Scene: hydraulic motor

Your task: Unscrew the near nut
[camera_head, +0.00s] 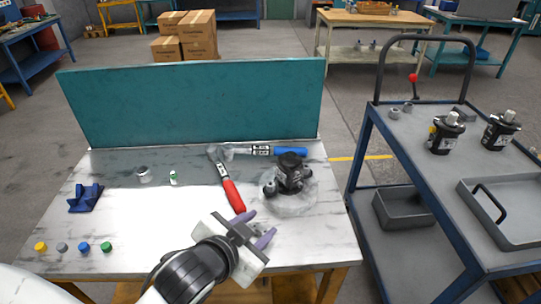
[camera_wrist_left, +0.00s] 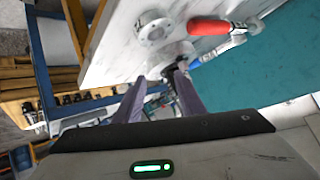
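The black and grey hydraulic motor (camera_head: 290,172) stands upright on the right part of the table, on a pale round patch. Grey nut-like parts show low around it; one (camera_head: 270,188) is at its near left side. My left gripper (camera_head: 256,228) is nearer the front edge than the motor, left of it. Its two purple fingers are apart. A small grey shape shows between them, too unclear to name. In the left wrist view the open fingers (camera_wrist_left: 163,78) point at the table's edge area, and a dark part shows by the fingertips. My right gripper is not in view.
A red-handled tool (camera_head: 232,192) and a blue-handled tool (camera_head: 290,152) lie left of and behind the motor. A blue holder (camera_head: 86,198) and several coloured caps are at left. A teal panel (camera_head: 195,100) closes the back. A cart (camera_head: 425,150) stands right.

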